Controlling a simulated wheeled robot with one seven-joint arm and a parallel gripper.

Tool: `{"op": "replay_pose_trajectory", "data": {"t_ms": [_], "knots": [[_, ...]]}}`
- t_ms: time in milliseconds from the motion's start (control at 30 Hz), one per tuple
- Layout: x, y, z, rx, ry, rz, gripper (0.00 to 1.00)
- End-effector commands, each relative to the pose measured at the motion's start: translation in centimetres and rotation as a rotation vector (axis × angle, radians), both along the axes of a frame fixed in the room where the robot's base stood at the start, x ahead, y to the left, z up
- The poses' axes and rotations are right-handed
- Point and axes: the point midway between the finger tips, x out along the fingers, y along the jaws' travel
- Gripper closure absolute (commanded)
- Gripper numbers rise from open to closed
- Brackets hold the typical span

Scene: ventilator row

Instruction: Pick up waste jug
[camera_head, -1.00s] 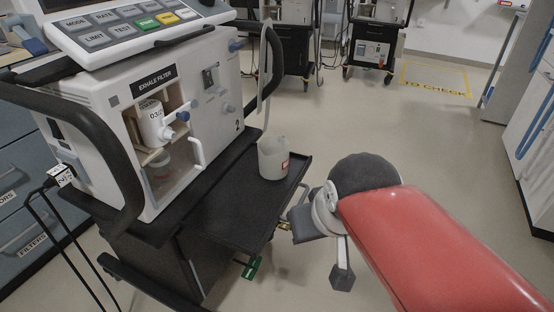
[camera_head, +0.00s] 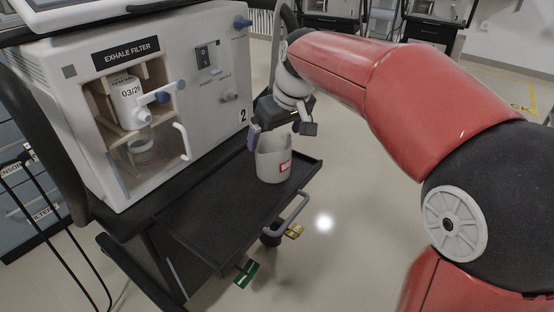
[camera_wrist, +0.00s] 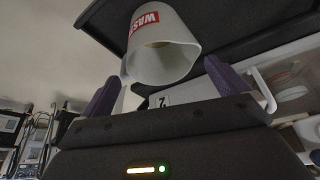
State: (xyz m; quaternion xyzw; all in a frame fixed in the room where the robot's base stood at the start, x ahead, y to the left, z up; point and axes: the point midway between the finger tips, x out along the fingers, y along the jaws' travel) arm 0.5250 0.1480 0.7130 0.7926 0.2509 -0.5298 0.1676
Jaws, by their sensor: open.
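The waste jug (camera_head: 273,162) is a pale, open-topped jug with a red label. It stands upright on the black tray (camera_head: 205,212) on the front of the ventilator cart. In the wrist view the jug (camera_wrist: 160,48) shows its label and its open mouth, ahead of the fingers. My gripper (camera_head: 275,132) is at the jug's rim, with a purple finger to the left of it in the head view. In the wrist view the two purple fingers of my gripper (camera_wrist: 162,88) are wide apart, on either side of the jug's near end. Whether they touch it I cannot tell.
The ventilator (camera_head: 165,85) stands left of the jug, with an open filter bay holding a white canister (camera_head: 130,103). A grey handle (camera_head: 287,218) sticks out from the tray's right edge. Floor right of the cart is free. Other carts stand at the back.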

Motion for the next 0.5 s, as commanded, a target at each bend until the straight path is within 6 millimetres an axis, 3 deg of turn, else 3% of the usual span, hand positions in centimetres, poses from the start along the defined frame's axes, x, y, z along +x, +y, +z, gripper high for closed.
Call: {"op": "replay_pose_trajectory", "data": {"t_ms": [300,500], "knots": [[1.2,0.8,-4.3,-0.001,0.002,-0.001,0.01],[1.4,1.0,-4.6,0.000,-0.001,-0.001,0.01]]}}
